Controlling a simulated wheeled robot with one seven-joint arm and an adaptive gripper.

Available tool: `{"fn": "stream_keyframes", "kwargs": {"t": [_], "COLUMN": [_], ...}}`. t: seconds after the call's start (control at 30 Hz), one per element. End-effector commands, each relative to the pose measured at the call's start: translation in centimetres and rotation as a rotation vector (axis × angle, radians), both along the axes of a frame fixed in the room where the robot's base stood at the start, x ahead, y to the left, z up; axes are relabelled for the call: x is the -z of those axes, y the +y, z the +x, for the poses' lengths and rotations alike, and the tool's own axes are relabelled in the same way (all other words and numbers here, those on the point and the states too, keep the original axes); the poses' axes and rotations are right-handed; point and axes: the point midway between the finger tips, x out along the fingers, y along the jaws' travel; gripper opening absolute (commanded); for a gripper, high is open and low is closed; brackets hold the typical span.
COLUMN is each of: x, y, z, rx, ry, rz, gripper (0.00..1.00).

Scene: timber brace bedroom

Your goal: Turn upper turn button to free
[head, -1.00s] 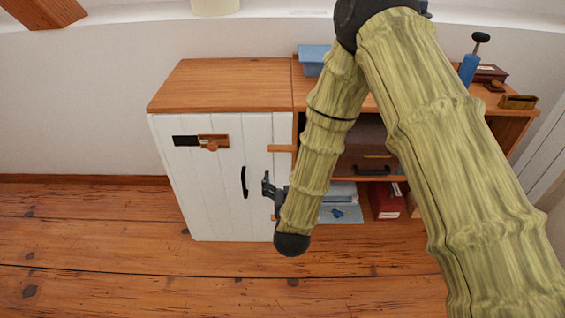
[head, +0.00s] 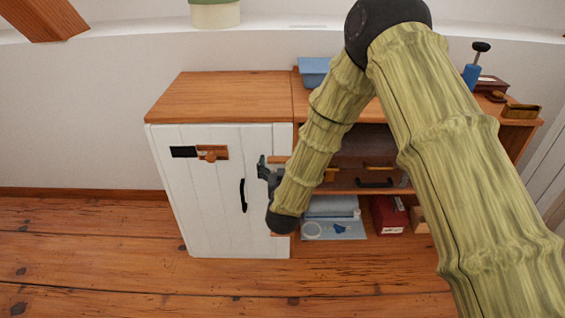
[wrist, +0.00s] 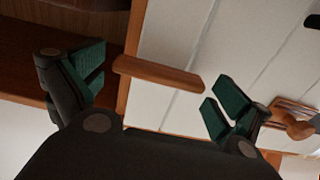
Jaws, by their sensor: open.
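The upper turn button is a small wooden bar (head: 279,159) at the right edge of the white cabinet door (head: 213,215). It lies level, reaching from the wooden frame onto the door. In the wrist view the bar (wrist: 160,73) shows between the two green-padded fingers, with a gap on both sides. My gripper (head: 264,171) is open and empty, just in front of the bar; its fingers (wrist: 157,80) hide part of it in the head view. I cannot tell the remaining depth to the bar. A lower wooden bar (head: 281,234) is partly hidden by my wrist.
The door also carries a wooden latch with a knob (head: 211,153) and a black handle (head: 243,195). Open shelves right of the door hold a brown case (head: 350,172), a red box (head: 388,214) and blue items. The floor in front is clear.

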Motion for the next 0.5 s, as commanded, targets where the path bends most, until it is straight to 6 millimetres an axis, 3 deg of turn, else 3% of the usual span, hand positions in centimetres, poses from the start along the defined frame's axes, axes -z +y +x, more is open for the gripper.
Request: {"fn": "stream_keyframes", "kwargs": {"t": [0.2,0.5], "x": [0.03,0.01], "y": [-0.01,0.0], "z": [1.27,1.37], "rx": [0.0,0.0], "ry": [0.0,0.0], "rz": [-0.001,-0.001], "gripper": [1.0,0.98]}}
